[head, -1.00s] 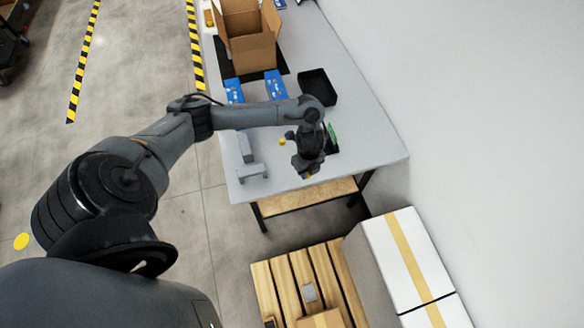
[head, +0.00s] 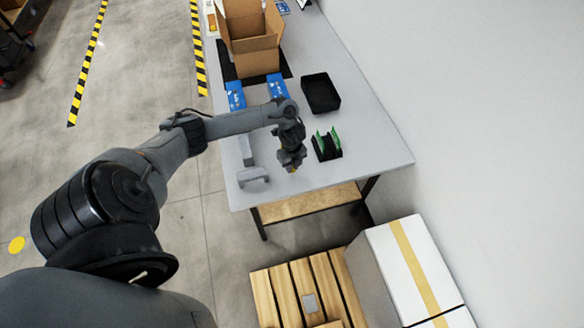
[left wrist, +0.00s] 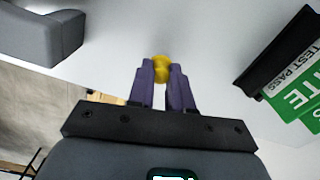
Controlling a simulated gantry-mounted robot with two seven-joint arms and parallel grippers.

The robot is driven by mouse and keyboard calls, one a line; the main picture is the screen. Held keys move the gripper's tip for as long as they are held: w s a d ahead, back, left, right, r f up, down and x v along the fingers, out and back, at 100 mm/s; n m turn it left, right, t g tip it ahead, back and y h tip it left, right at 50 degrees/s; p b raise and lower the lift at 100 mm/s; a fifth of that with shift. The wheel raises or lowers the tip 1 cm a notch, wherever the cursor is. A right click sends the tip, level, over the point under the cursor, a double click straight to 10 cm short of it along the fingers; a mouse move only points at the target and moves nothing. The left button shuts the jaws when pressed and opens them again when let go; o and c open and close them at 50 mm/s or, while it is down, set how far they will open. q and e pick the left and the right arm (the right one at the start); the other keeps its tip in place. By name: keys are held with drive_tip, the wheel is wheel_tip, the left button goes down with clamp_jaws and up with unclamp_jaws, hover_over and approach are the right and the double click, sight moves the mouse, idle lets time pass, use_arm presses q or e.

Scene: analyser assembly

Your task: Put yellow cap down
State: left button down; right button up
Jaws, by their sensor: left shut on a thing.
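The yellow cap (left wrist: 162,68) is between the fingertips of my left gripper (left wrist: 161,78) in the left wrist view, and the fingers are shut on it. In the head view my left gripper (head: 292,168) is over the front part of the grey table (head: 375,150), with a small bit of yellow at its tip. I cannot tell whether the cap touches the table. My right gripper is not in view.
A grey analyser part (head: 253,175) lies left of my gripper. A black holder with green cards (head: 327,146) stands to the right. Behind are an empty black tray (head: 320,93), blue boxes (head: 277,86) and an open cardboard box (head: 255,55).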

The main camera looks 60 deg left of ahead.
use_arm(q)
drive_tip(key=shift+f, duration=0.75)
drive_tip(key=shift+f, duration=0.1)
drive_tip(key=shift+f, duration=0.1)
drive_tip(key=c, duration=1)
unclamp_jaws()
drive_tip(key=shift+c, duration=0.2)
drive_tip(key=shift+r, duration=0.2)
